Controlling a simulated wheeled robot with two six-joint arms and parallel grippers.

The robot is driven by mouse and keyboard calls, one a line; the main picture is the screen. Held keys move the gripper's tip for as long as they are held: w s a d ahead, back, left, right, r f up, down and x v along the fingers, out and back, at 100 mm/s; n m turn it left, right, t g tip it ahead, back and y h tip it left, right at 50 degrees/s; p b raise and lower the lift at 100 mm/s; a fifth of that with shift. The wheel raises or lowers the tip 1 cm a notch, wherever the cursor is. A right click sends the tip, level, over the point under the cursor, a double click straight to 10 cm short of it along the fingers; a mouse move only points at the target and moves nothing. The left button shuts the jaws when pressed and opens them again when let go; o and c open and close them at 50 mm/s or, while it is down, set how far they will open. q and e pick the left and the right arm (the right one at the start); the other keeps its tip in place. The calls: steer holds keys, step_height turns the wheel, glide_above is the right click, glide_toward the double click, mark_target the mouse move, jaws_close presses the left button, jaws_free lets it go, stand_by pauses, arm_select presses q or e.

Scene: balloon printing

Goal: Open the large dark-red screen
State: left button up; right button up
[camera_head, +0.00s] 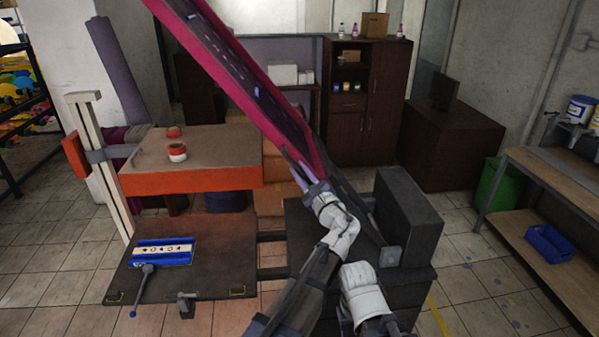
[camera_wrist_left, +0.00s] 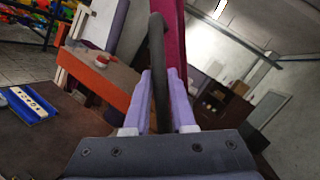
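The large dark-red screen (camera_head: 235,75) is raised and tilted steeply in the head view, running from the top left down toward the dark machine base at center. Its red frame also shows in the left wrist view (camera_wrist_left: 172,30). My left gripper (camera_head: 305,172) is at the screen's lower part. In the left wrist view, its two pale purple fingers (camera_wrist_left: 163,100) stand on either side of a dark curved handle (camera_wrist_left: 158,60) and appear closed on it. Where the handle joins the screen is partly hidden. My right gripper is not in view.
A printing table with an orange edge (camera_head: 195,180) stands left of the screen, with a red-and-white tape roll (camera_head: 177,151) on it. A blue clamp fixture (camera_head: 162,251) sits on a lower dark plate. A dark box (camera_head: 408,215) stands right of my arm. A wooden bench (camera_head: 555,185) is at right.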

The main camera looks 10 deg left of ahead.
arm_select(q)
steer(key=o, duration=0.4)
steer(key=shift+c, duration=0.2)
steer(key=shift+r, duration=0.2)
step_height(320, 180, up, 9)
steer(key=p, duration=0.9)
steer(key=shift+w, duration=0.15)
steer(key=shift+r+p, duration=0.45)
steer(key=shift+p, duration=0.15)
